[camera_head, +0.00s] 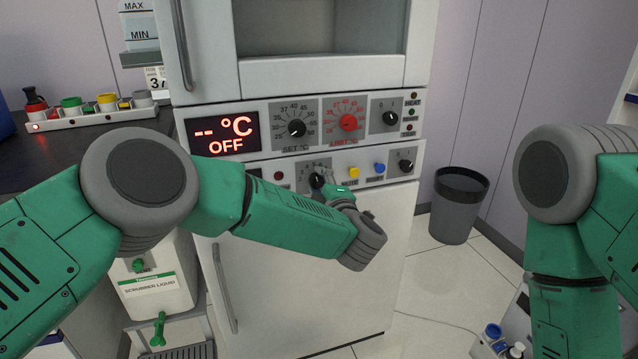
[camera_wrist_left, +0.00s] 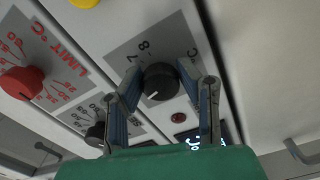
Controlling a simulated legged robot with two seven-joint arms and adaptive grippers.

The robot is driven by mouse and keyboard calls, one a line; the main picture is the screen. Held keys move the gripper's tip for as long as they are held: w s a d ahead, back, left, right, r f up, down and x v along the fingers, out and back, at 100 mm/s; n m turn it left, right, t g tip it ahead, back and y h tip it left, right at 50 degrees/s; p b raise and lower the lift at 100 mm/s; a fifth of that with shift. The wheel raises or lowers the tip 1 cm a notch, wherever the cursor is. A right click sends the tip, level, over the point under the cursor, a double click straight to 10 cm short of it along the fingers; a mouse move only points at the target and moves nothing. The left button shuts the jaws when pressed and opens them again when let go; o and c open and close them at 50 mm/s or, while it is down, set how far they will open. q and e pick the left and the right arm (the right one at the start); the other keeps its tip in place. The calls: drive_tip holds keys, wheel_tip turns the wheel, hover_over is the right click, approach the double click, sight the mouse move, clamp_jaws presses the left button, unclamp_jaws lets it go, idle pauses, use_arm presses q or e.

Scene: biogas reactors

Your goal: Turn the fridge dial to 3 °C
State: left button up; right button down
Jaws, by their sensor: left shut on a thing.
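The fridge dial (camera_head: 317,180) is a black knob with a white mark on the lower control panel, partly covered by my left gripper (camera_head: 327,187). In the left wrist view the dial (camera_wrist_left: 160,84) sits on a grey plate, with 7 and 8 and a "C" readable. Its white mark points to the lower left of that picture; the number it points at is hidden. My left gripper (camera_wrist_left: 160,82) has one finger on each side of the dial and is shut on it. My right arm hangs at the right; its gripper is out of view.
The upper panel has a display (camera_head: 222,133) reading "-- °C OFF", a black set dial (camera_head: 297,128) and a red limit dial (camera_head: 348,122). A yellow button (camera_head: 353,171), a blue button (camera_head: 379,168) and another black dial (camera_head: 405,165) are right of the gripper. A bin (camera_head: 457,208) stands right.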

use_arm(q)
drive_tip(key=n, duration=0.4)
drive_tip(key=shift+s+d+f+n, duration=0.1)
drive_tip(key=shift+s+f+n, duration=0.05)
drive_tip(key=shift+f+n, duration=0.2)
drive_tip(key=shift+n+b, duration=0.75)
drive_tip(key=shift+n, duration=1.4)
drive_tip(key=shift+s, duration=0.1)
drive_tip(key=o, duration=1.2)
drive_tip(key=shift+c, duration=0.2)
drive_tip(key=shift+r, duration=0.25)
drive_tip(key=v, duration=1.1)
drive_tip(key=shift+s, duration=0.35)
drive_tip(key=shift+d, duration=0.15)
